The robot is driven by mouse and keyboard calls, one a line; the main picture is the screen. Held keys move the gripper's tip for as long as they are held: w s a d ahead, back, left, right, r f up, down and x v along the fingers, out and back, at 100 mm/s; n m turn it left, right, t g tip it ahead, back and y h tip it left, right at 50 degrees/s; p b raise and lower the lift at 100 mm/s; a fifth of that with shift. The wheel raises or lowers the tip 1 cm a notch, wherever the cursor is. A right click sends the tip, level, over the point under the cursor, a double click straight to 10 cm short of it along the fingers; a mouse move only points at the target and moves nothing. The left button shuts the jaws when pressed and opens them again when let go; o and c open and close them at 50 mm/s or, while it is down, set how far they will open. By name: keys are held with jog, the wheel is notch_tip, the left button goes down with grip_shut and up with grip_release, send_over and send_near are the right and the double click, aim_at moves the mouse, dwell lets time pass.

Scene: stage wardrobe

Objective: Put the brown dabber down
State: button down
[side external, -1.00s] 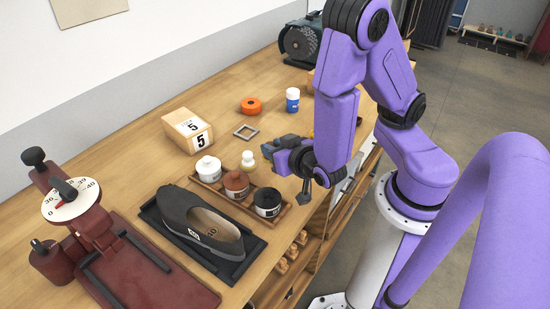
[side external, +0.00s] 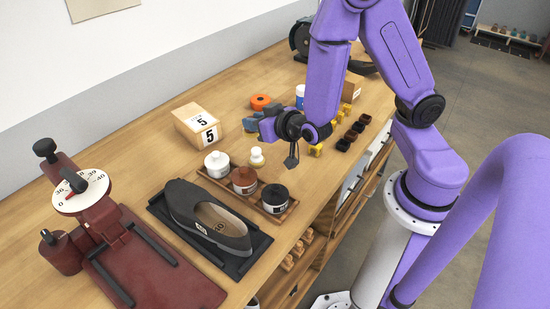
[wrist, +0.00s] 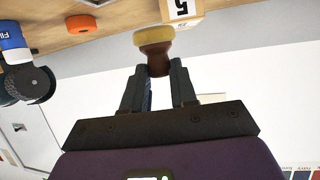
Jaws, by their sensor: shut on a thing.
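The brown dabber (wrist: 157,58) is between the fingers of my gripper (wrist: 158,75) in the wrist view. It has a brown handle and a yellow sponge end, which points away from the fingers toward the bench top. My gripper (side external: 252,122) is shut on its handle. In the side view it is over the bench, behind the jar tray and to the right of the number box. The dabber cannot be made out in the side view. I cannot tell whether the sponge touches the bench.
A wooden tray (side external: 218,187) holds several jars, with a small pale bottle (side external: 257,157) behind it. Near my gripper are the number 5 box (side external: 194,125) and an orange ring (side external: 261,101). A shoe (side external: 207,217) is at the front.

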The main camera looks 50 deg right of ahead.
jog(key=shift+w+d+f+n+y, duration=0.1)
jog(key=shift+w+d+n+y, duration=0.35)
jog(key=shift+w, duration=0.35)
jog(key=shift+w+d+f+n+y, duration=0.2)
jog(key=shift+w+d+y, duration=0.15)
jog(key=shift+w+d, duration=0.35)
jog(key=shift+w+d+f+n+y, duration=0.1)
jog(key=shift+w+d+n+y, duration=0.3)
jog(key=shift+w, duration=0.45)
jog(key=shift+w+d+n+g+y, duration=0.5)
jog(key=shift+w+d+n+y, duration=0.75)
jog(key=shift+w+n+y, duration=1.3)
jog(key=s+a+f+n+g+y, duration=0.15)
jog(key=s+n+g+y, duration=0.25)
jog(key=s, duration=0.9)
jog(key=s+a+n+g+y, duration=0.2)
jog(key=s+n+g+y, duration=0.15)
jog(key=s, duration=0.85)
jog(key=shift+n, duration=0.35)
jog(key=shift+f, duration=3.4)
jog(key=shift+f, duration=0.15)
